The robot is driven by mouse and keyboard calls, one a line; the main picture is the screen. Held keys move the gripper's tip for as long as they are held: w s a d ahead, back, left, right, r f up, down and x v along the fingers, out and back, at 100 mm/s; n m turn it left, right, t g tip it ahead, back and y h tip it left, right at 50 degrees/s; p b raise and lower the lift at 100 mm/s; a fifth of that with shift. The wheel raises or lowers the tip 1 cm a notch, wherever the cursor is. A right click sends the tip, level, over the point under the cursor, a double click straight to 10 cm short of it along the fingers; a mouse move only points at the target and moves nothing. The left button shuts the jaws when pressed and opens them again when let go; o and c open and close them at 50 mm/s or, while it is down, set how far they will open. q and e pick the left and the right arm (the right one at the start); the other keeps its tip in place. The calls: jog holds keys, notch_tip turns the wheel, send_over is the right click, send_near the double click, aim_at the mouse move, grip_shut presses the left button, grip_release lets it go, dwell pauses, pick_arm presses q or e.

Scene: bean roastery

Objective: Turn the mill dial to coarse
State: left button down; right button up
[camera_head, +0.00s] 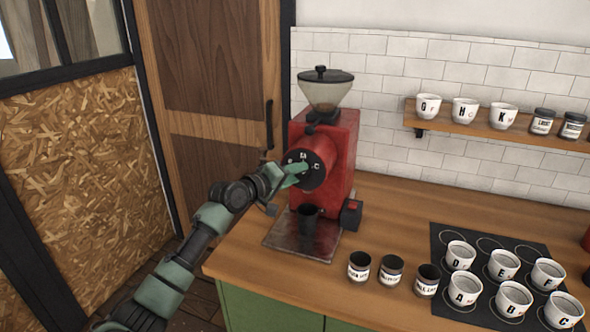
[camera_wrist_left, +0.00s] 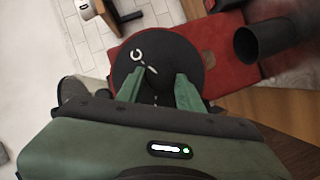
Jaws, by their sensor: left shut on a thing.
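The red mill (camera_head: 330,150) stands on the counter with a clear hopper (camera_head: 325,90) and black lid on top. The gripped part is mostly hidden. My right gripper is not in view.
Lettered cups (camera_head: 465,290) stand on a black mat (camera_head: 470,237). A wall shelf (camera_head: 490,128) holds more cups and tins.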

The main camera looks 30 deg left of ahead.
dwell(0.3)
pick_arm(q)
jog(key=c, duration=0.9)
grip_release()
jog(key=b+v, duration=0.2)
jog(key=v, duration=0.6)
jog(key=shift+d, duration=0.15)
jog(key=shift+w, duration=0.1)
